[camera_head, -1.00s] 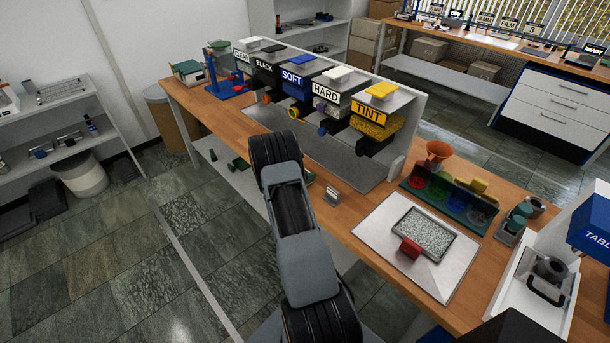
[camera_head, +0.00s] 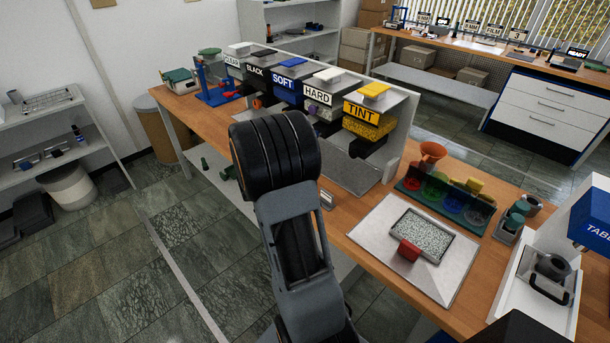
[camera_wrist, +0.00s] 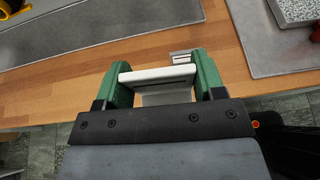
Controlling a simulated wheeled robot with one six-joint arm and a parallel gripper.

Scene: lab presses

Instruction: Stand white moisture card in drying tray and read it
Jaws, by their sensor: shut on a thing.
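In the wrist view my gripper (camera_wrist: 158,78) is shut on a white card (camera_wrist: 157,74), held between its two green fingers. The card's broad edge faces the camera, and a pale translucent part shows below it. The gripper is over the wooden bench's front edge. In the head view my arm hides the gripper and card. The tray's corner shows at the upper right of the wrist view (camera_wrist: 300,23), apart from my gripper.
The tray lies on a pale metal sheet (camera_head: 375,232). A small metal holder (camera_wrist: 182,57) stands just beyond my fingers. Behind are labelled dispensers (camera_head: 362,112), coloured cups (camera_head: 435,187) and an orange funnel (camera_head: 432,151). A white press (camera_head: 535,290) stands at right.

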